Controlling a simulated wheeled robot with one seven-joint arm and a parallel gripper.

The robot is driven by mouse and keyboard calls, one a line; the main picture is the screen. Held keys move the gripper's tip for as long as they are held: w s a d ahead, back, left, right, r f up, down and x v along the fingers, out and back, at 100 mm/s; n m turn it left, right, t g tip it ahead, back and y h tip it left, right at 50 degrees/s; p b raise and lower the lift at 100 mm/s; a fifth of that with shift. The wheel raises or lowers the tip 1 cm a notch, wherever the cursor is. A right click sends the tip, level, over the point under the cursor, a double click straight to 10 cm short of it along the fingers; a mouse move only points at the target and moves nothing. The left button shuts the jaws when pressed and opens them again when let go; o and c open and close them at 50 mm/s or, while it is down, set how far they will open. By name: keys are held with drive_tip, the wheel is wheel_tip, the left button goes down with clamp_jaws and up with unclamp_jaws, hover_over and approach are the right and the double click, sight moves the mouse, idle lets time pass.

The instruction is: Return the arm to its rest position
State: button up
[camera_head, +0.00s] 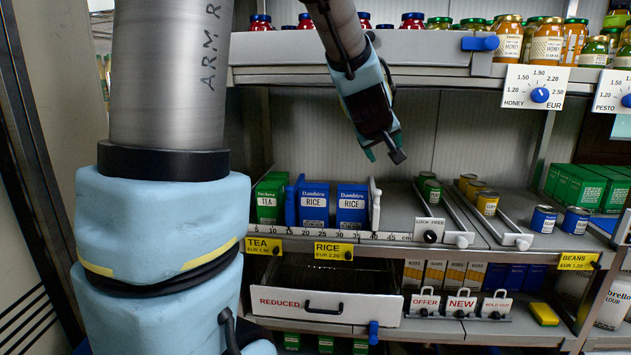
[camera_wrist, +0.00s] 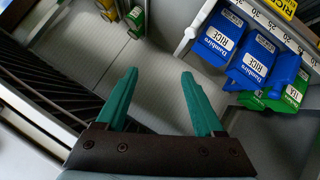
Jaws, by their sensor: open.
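My gripper (camera_head: 384,153) hangs in front of the middle shelf in the head view, pointing down, above and to the right of the blue rice boxes. In the wrist view its two green fingers (camera_wrist: 158,84) are spread apart with nothing between them. My arm comes down from the top of the head view, and a large blue-padded arm link fills the left side.
Blue rice boxes (camera_head: 351,208) and green tea boxes (camera_head: 268,200) stand on the middle shelf. Cans (camera_head: 487,203) stand in lanes to the right. Jars (camera_head: 546,42) line the upper shelf. A REDUCED drawer (camera_head: 325,304) is below. Bare shelf lies right of the rice.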

drive_tip(key=s+a+f+m+g+y+p, duration=0.1)
drive_tip(key=s+a+f+g, duration=0.3)
drive_tip(key=s+a, duration=0.5)
drive_tip(key=s+a+f+m+g+y+p, duration=0.1)
drive_tip(key=s+a+f+m+g+y, duration=0.1)
drive_tip(key=s+a+f, duration=0.7)
drive_tip(key=s+a+g+y, duration=0.1)
drive_tip(key=a+g, duration=0.1)
drive_tip(key=a, duration=0.2)
drive_tip(key=shift+a+f+g+y+p, duration=0.2)
drive_tip(key=shift+f+g+y+p, duration=0.1)
drive_tip(key=shift+p, duration=0.05)
